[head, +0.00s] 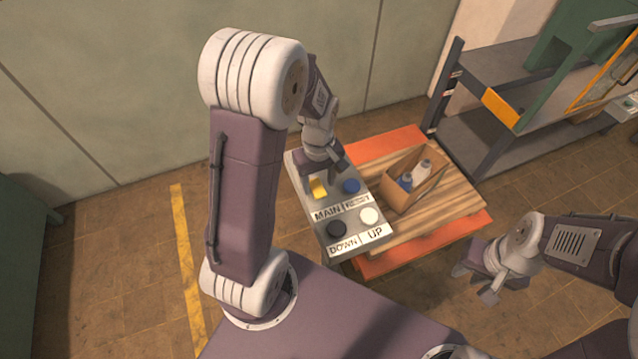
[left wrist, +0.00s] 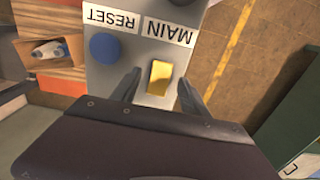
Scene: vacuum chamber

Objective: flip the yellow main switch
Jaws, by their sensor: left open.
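The yellow main switch (head: 318,188) sits on the upper left of a grey control panel (head: 312,217), above the label MAIN. In the left wrist view the yellow switch (left wrist: 159,78) lies between the two open fingers of my left gripper (left wrist: 160,90), and they appear apart from it. In the head view my left gripper (head: 325,175) is over the top end of the panel, close to the switch, and partly covers that area. My right gripper (head: 480,283) hangs empty over the floor to the right of the panel, with its fingers apart.
A blue RESET button (head: 351,186) is right beside the switch. A black DOWN button (head: 337,229) and a white UP button (head: 370,216) are lower on the panel. A cardboard box (head: 413,180) with bottles stands on a wooden pallet (head: 452,205). A shelf rack (head: 500,110) stands behind.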

